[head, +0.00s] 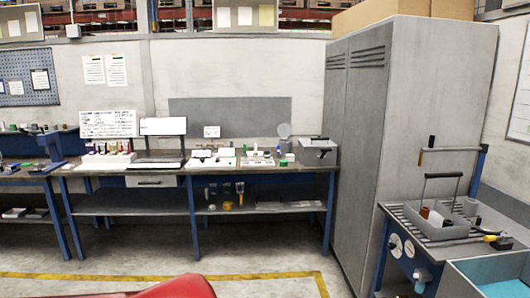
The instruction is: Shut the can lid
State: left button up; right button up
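A small grey can (285,146) appears to stand near the right end of the long workbench (205,170). A round grey disc, which looks like its lid (284,130), stands raised above it, so the can looks open. The can is small and far off, so its hinge and rim cannot be made out. Neither of my grippers is in view.
A grey box (318,153) stands right of the can, and small items lie to its left. A tall grey cabinet (410,100) stands beyond the bench's right end. A side table with a grey tote (440,226) is at right. Floor (250,258) before the bench is clear.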

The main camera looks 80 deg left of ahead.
aim_at(284, 130)
jog(key=u, duration=2.45)
jog(key=i+j+u, duration=0.3)
jog(key=i, duration=0.6)
jog(key=i+u, duration=0.3)
jog(key=i, duration=0.6)
jog(key=i+z, duration=0.2)
jog(key=i, duration=0.25)
jog(key=i+j+z, duration=0.2)
jog(key=i, duration=0.3)
jog(key=i+j+z, duration=0.25)
jog(key=i, duration=0.2)
jog(key=i+j+z, duration=0.2)
jog(key=i, duration=0.2)
